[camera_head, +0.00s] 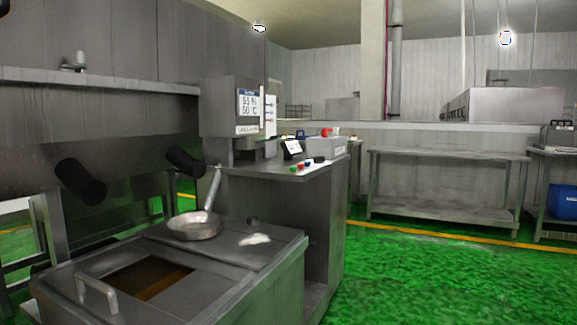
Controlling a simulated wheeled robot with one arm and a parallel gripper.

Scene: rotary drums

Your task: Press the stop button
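I cannot tell from here which of these is the stop button; any labels are too small to read. My gripper is not in view.
A pan (196,225) with a raised handle sits on a lower metal unit (275,248) with an opening at the front left. Two dark cylinders (80,181) jut out at left. The green floor (430,280) at right is clear. An empty metal table (445,156) stands beyond.

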